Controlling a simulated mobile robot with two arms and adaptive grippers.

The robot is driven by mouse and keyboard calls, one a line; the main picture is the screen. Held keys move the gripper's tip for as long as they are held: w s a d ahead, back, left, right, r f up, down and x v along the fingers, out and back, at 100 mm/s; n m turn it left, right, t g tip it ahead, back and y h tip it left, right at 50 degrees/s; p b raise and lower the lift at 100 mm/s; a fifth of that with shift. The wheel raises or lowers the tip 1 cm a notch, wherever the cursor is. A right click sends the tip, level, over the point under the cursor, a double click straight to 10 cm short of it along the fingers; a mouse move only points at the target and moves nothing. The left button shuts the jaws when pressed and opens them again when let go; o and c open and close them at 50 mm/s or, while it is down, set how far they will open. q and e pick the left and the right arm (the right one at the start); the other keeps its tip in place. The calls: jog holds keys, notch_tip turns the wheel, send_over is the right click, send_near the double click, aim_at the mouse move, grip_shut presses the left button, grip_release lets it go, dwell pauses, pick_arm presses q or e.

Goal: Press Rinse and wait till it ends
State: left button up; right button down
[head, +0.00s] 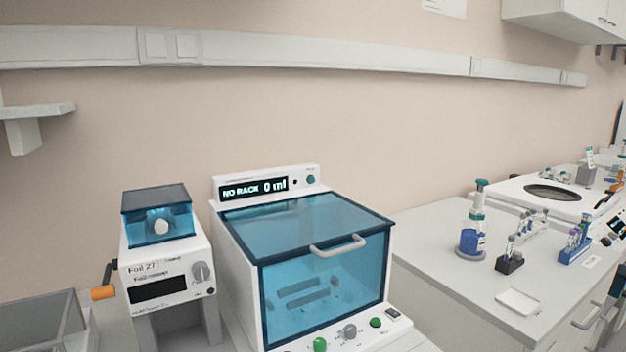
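A white washer-like machine (235,284) with a blue see-through lid (305,222) stands at the lower middle of the head view. The lid is down, with a grey handle (338,246) at its front. Its display (254,189) reads "NO RACK 0 ml". A teal button (310,180) sits right of the display. The front panel has a green button (320,344), a grey knob (350,331), another green button (375,322) and a dark switch (393,313). Their labels are too small to read, so I cannot tell which is Rinse. Neither gripper is in view.
A foil device (165,270) marked "Foil 27", with an orange-handled crank (103,292), stands close on the left. On the right counter (440,245) are a blue dispenser bottle (472,235), tube racks (572,250) and a white tray (518,302). A clear box (45,318) is lower left.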

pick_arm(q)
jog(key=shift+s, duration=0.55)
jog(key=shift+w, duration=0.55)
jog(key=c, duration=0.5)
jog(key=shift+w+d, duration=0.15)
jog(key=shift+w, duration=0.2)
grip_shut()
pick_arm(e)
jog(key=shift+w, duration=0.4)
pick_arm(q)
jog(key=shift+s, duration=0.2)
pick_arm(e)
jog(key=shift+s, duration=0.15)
